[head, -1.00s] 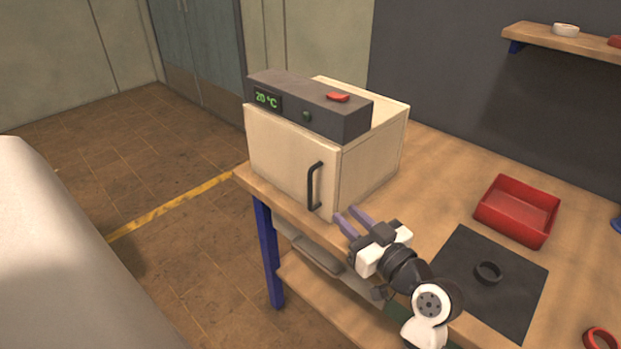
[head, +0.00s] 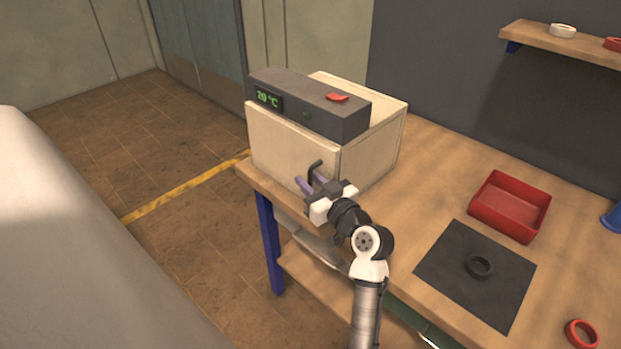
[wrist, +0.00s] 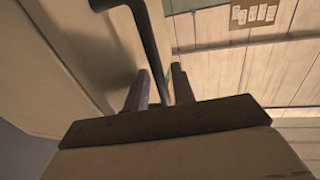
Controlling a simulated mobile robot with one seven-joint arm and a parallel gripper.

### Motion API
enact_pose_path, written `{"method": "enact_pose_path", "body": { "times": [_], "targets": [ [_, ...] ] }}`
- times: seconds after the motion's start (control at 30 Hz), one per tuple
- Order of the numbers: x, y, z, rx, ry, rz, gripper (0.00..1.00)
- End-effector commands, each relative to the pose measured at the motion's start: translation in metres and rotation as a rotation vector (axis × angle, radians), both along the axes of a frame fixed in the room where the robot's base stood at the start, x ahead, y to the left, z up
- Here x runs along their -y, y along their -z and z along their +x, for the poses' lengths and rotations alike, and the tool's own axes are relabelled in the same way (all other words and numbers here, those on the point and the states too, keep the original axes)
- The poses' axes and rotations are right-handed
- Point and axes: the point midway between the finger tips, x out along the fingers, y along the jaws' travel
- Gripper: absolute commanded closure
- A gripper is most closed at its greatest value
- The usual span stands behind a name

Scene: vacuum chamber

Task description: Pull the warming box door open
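The warming box (head: 375,140) stands on the bench, with a cream front door (head: 275,145) that looks closed, flush with the box. A dark bar handle (head: 314,172) is upright near the door's right edge. My gripper (head: 308,182) is at the handle, its two purplish fingers apart. In the wrist view the handle (wrist: 150,45) runs down between the fingertips (wrist: 160,82), one finger on each side. Whether either finger touches it is not clear. The handle's lower part is hidden behind my gripper in the head view.
A dark control panel (head: 310,104) with a green "20 °C" display and red switch tops the box. To the right are a red tray (head: 510,207), a dark mat (head: 455,295) with a black ring (head: 480,266), and a red ring (head: 581,334). Floor left of the bench is free.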

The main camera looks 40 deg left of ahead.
Motion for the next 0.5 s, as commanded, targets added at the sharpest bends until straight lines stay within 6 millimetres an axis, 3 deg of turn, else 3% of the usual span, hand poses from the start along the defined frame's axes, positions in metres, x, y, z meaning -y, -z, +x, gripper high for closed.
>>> {"method": "enact_pose_path", "body": {
  "times": [0.23,0.4,0.5],
  "targets": [
    [-0.0005,0.0003,0.0001,0.000,0.000,0.000,0.76],
    [-0.0004,0.0002,0.0001,0.000,0.000,0.000,0.98],
    [-0.0003,0.0002,0.0001,0.000,0.000,0.000,1.00]
  ]
}}
